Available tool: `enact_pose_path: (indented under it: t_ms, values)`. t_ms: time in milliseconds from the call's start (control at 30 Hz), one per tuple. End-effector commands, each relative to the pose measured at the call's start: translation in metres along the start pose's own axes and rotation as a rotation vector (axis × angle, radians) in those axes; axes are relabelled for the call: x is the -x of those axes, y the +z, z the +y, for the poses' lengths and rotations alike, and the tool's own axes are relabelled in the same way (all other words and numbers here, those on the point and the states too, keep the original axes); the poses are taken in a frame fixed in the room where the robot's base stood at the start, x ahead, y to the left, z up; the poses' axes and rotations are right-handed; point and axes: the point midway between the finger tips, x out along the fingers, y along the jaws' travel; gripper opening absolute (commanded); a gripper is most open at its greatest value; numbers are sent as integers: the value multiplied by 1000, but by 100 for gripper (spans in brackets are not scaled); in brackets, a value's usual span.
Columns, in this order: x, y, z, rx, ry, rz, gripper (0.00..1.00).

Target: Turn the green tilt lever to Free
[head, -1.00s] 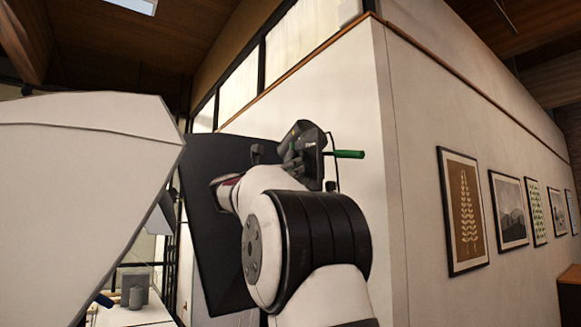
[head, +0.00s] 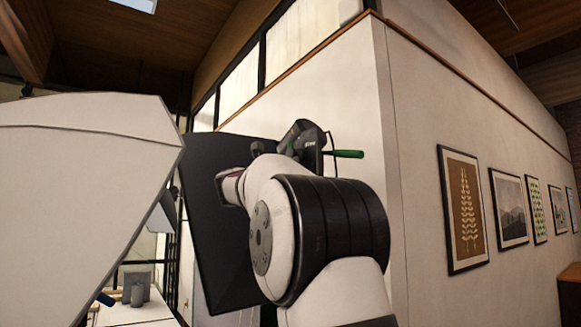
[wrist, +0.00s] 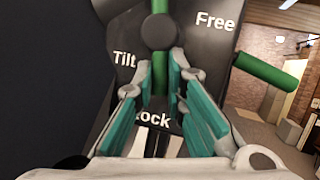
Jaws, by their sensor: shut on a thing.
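The green tilt lever (wrist: 160,76) hangs down from a round dark hub (wrist: 158,32) on a dark plate in the wrist view. It points towards the "Lock" label (wrist: 155,119), which is partly hidden. "Free" (wrist: 215,21) is at the upper right of the plate and "Tilt" (wrist: 124,59) at the left. My gripper (wrist: 163,94) has its teal-padded fingers on either side of the lever's lower part, shut on it. In the head view my arm hides most of the gripper and the lever.
A second green handle (wrist: 270,72) sticks out right of the plate; it also shows in the head view (head: 345,154). A large black panel (head: 222,220) stands behind my arm. A big white panel-like body (head: 75,200) fills the left. Framed pictures (head: 463,205) hang on the right wall.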

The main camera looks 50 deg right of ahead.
Motion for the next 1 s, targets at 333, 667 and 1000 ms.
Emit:
enact_pose_path:
  t_ms: [333,667,1000]
  values:
    - [1,8,-18,291,125,63,0]
    - [1,14,-28,570,242,124,0]
    - [-2,22,-33,859,360,187,0]
